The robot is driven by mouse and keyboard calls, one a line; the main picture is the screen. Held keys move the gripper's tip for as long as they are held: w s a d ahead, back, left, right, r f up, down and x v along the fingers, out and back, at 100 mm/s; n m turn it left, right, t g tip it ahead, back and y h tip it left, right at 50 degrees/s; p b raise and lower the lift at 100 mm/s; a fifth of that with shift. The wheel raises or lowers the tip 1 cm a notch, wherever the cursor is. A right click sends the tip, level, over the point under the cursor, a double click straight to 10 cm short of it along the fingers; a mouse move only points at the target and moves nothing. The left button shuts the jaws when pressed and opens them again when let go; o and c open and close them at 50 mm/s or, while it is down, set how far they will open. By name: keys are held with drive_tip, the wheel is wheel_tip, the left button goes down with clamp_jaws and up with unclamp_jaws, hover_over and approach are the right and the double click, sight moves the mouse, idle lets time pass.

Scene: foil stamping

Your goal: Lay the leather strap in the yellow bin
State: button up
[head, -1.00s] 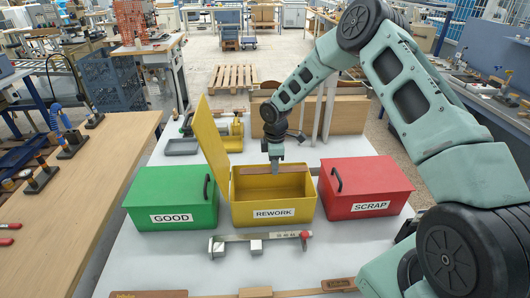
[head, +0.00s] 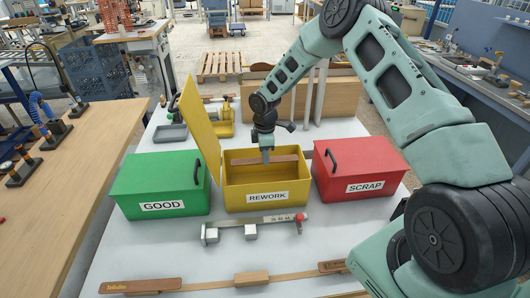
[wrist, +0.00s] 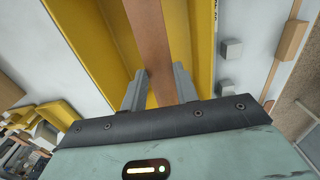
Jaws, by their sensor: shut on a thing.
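The yellow REWORK bin (head: 285,200) stands in the middle of the white table with its lid (head: 201,120) swung open to the left. My gripper (head: 267,157) points down at the bin's opening. It is shut on the brown leather strap (head: 284,160), which lies crosswise, roughly level, at the bin's mouth. In the wrist view the strap (wrist: 150,40) runs between the two fingers (wrist: 159,88), with the yellow bin walls (wrist: 202,50) on both sides. I cannot tell whether the strap touches the bin.
A closed green GOOD bin (head: 160,185) stands left and a closed red SCRAP bin (head: 360,168) right. A metal fixture with small blocks (head: 252,228) lies in front. A long strip with wooden handles (head: 205,286) lies at the near edge. White table shows between them.

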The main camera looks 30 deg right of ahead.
wheel_tip(320, 180, down, 15)
drive_tip(key=b, duration=1)
drive_tip(key=o, duration=1)
drive_tip(key=shift+r, duration=0.1)
wheel_tip(320, 180, up, 16)
drive_tip(key=p, duration=0.9)
drive_tip(key=shift+p, duration=0.4)
